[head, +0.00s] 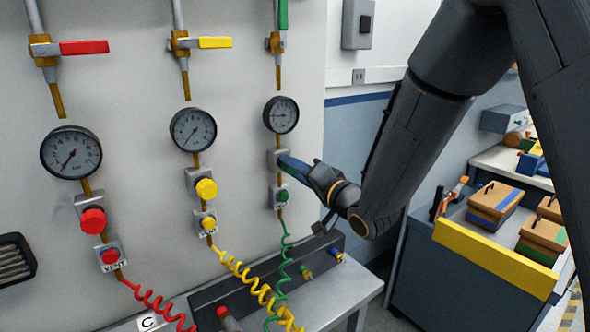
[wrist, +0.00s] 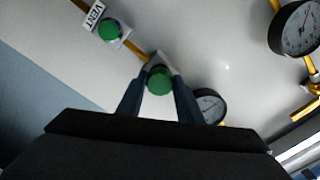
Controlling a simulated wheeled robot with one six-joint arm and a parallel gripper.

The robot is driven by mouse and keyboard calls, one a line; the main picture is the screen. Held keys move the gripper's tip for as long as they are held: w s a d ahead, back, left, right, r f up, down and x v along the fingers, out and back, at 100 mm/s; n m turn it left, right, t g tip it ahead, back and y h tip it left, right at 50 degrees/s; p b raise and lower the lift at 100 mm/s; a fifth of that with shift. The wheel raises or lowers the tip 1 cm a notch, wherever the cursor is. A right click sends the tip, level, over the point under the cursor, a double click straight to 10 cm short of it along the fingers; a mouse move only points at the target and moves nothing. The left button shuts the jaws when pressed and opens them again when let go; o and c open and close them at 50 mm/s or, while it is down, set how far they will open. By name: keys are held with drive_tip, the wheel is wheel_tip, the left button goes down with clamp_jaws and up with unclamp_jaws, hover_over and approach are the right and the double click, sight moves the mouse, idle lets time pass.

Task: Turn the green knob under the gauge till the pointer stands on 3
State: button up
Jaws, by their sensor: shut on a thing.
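The gauge (head: 281,115) of the green line is the rightmost of the three on the panel. Its pointer looks to lie toward the left side of the dial; the numbers are too small to read. Below it, my gripper (head: 284,160) reaches in from the right and hides the green knob in the head view. In the wrist view the green knob (wrist: 160,80) sits between the two fingers of my gripper (wrist: 158,88), which is shut on it. That gauge (wrist: 209,106) shows beside the right finger, partly covered by my gripper.
A green vent button (head: 282,195) sits just below the knob, its VENT label visible in the wrist view. To the left are the yellow knob (head: 206,188) and red knob (head: 93,221) with their gauges. Coiled hoses hang below. A dark cart with boxes (head: 495,205) stands right.

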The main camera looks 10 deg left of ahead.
idle(0.3)
drive_tip(key=o, duration=1.1)
drive_tip(key=shift+b+v, duration=1.25)
drive_tip(key=shift+v, duration=2.7)
